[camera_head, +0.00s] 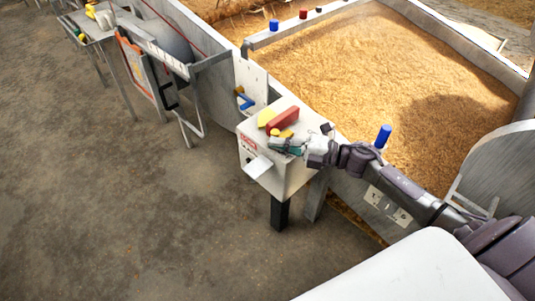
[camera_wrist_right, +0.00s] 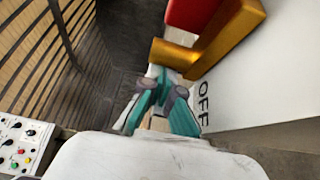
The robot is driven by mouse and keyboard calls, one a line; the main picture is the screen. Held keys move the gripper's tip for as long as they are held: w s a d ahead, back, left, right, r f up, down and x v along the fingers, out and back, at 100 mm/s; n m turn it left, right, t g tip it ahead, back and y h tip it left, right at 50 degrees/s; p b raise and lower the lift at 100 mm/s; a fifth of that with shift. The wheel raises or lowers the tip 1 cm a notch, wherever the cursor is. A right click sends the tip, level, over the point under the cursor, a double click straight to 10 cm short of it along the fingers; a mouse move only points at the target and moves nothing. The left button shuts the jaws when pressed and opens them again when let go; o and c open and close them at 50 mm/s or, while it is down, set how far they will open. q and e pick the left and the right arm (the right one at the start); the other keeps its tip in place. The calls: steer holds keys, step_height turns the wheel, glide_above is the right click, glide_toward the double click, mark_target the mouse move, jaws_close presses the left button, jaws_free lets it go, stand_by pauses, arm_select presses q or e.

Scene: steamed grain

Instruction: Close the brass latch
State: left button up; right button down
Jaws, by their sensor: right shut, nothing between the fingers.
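The brass latch (camera_wrist_right: 228,38) is a golden angled piece in the right wrist view, with a red part (camera_wrist_right: 190,14) beside it. In the head view brass-yellow pieces (camera_head: 286,133) lie by a red block (camera_head: 283,119) on top of a white box (camera_head: 292,174). My right gripper (camera_head: 276,146) is at the box's top near edge, close to the brass. Its teal fingers (camera_wrist_right: 157,76) are together and empty, with the tips at the brass piece's lower end; I cannot tell whether they touch. My left gripper is not in view.
The box has a white chute (camera_head: 258,167) in front and black OFF lettering on its face. A walled bed of grain (camera_head: 350,65) lies behind. A blue knob (camera_head: 383,136) stands on its wall near my right arm. Open floor (camera_head: 120,210) lies left.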

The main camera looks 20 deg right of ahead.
steer(key=shift+w+d+r, duration=0.15)
steer(key=shift+d, duration=0.15)
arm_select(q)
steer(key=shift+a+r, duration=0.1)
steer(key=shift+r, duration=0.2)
arm_select(e)
steer(key=shift+w, duration=0.1)
steer(key=shift+d+r, duration=0.1)
steer(key=shift+r, duration=0.15)
step_height(320, 180, up, 9)
steer(key=shift+s+a+r, duration=0.2)
steer(key=shift+s+a, duration=0.05)
steer(key=shift+a, duration=0.1)
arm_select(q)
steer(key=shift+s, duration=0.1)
arm_select(e)
steer(key=shift+f, duration=0.1)
